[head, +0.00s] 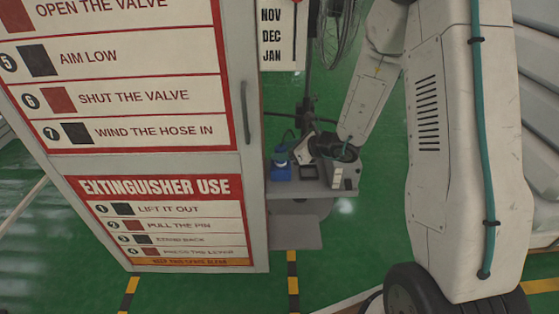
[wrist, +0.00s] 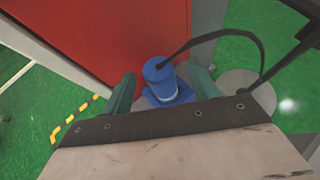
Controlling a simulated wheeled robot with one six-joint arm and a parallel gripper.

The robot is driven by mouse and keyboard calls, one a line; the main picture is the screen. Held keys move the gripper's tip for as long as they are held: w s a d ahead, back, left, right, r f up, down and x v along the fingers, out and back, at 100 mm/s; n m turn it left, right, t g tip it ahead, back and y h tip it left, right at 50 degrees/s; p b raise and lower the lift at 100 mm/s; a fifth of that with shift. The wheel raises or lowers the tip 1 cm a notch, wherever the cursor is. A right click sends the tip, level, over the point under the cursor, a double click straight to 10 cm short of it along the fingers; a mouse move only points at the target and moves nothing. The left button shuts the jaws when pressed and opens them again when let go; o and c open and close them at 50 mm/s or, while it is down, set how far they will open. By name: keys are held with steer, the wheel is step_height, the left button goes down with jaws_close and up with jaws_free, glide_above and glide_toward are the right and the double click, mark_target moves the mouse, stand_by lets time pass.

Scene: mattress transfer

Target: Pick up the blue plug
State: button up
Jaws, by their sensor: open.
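The blue plug (head: 280,160) stands on a small grey table (head: 285,189) in the head view, just right of the cabinet. It has a cylindrical body, a square blue base and a dark cable from its top. In the wrist view the blue plug (wrist: 160,78) lies between and beyond the two green fingers of my gripper (wrist: 162,92). My gripper is open and empty. In the head view my gripper (head: 302,150) is beside the plug on its right; its fingertips are hard to make out there.
A cabinet with extinguisher signs (head: 158,186) stands close on the left; its red side (wrist: 105,35) rises behind the plug in the wrist view. A black cable (wrist: 225,34) arcs to the right. A fan (head: 338,25) is behind. Green floor lies around the table.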

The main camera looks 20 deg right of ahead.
steer(key=shift+x, duration=1.15)
steer(key=c, duration=1.1)
steer(key=shift+c, duration=0.2)
steer(key=shift+r, duration=0.15)
